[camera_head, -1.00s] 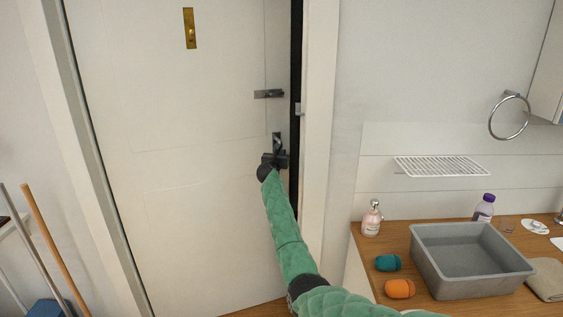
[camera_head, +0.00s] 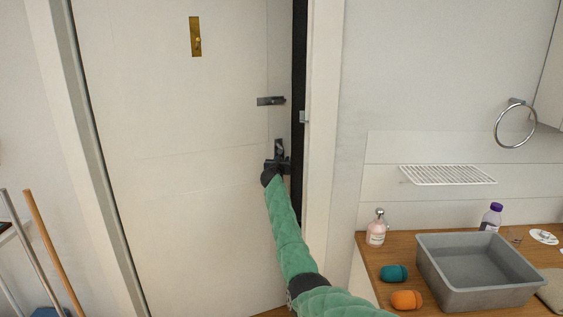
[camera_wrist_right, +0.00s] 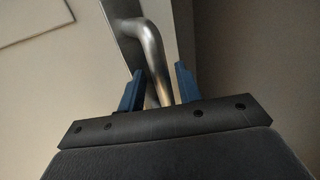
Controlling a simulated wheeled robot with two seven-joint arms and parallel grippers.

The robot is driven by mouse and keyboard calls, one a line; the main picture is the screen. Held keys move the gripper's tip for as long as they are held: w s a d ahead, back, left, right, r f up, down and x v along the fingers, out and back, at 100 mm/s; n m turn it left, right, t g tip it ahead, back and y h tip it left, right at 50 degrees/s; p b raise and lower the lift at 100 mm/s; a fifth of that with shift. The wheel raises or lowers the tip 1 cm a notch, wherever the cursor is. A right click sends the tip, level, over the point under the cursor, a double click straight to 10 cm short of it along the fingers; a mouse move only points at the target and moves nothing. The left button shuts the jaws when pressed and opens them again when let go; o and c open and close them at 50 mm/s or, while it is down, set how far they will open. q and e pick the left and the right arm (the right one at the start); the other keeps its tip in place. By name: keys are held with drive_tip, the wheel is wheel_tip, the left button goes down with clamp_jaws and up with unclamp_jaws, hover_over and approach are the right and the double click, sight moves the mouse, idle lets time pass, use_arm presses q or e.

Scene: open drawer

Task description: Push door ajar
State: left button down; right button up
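The white door (camera_head: 190,120) stands slightly open, with a dark gap (camera_head: 298,75) between its right edge and the frame (camera_head: 322,120). My right gripper (camera_head: 279,162) is at the door's right side, by the lower metal plate (camera_head: 279,147). In the right wrist view, a bent metal lever handle (camera_wrist_right: 152,50) passes between the two blue fingers of that gripper (camera_wrist_right: 156,88). The fingers stand apart on either side of the lever; whether they touch it is unclear. My left gripper is in neither view.
A metal latch (camera_head: 270,101) sits higher on the door. A wooden counter (camera_head: 385,258) at right carries a grey basin (camera_head: 480,295), a pink soap bottle (camera_head: 376,232), a teal item (camera_head: 394,273) and an orange item (camera_head: 406,299). Poles (camera_head: 55,250) lean at left.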

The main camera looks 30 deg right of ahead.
drive_tip(key=shift+s, duration=0.1)
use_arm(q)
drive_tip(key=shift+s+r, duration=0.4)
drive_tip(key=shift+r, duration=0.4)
use_arm(e)
drive_tip(key=v, duration=0.7)
drive_tip(key=shift+s+a, duration=0.2)
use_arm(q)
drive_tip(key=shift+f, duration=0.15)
